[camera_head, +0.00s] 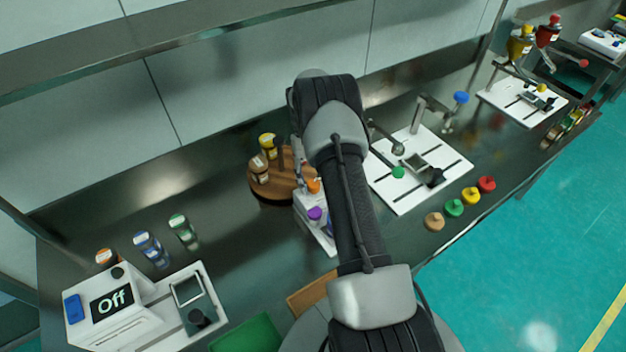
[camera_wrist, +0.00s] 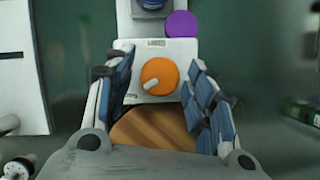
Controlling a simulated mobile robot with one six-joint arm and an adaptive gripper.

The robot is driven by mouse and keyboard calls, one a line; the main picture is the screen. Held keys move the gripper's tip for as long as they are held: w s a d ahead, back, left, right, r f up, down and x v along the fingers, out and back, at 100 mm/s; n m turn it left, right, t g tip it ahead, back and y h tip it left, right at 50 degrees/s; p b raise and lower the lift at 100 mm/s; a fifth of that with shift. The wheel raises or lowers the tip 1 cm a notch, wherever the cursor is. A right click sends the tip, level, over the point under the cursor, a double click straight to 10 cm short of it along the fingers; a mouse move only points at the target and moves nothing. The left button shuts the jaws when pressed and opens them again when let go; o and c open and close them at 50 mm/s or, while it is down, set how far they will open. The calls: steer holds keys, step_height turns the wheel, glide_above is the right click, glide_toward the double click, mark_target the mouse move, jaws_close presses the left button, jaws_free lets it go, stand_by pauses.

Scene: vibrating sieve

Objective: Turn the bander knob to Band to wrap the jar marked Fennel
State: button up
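An orange round knob (camera_wrist: 160,76) with a pale pointer sits on a white box (camera_wrist: 178,48) in the wrist view. The pointer aims down and left. The box's small label is too small to read. In the head view the orange knob (camera_head: 314,186) and white box (camera_head: 312,205) are partly behind my arm. My gripper (camera_wrist: 160,62) is open, its fingers on either side of the knob with gaps. I cannot read which jar is marked Fennel.
A round wooden board (camera_head: 266,190) holds jars, including a yellow-lidded one (camera_head: 267,141). Several jars, one green-lidded (camera_head: 178,221), stand left, behind a white machine (camera_head: 130,325) displaying "Off". A white board with fixtures (camera_head: 405,203) and coloured knobbed pieces (camera_head: 454,207) are right.

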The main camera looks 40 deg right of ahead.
steer(key=shift+r, duration=0.1)
steer(key=v, duration=1.2)
stand_by(0.4)
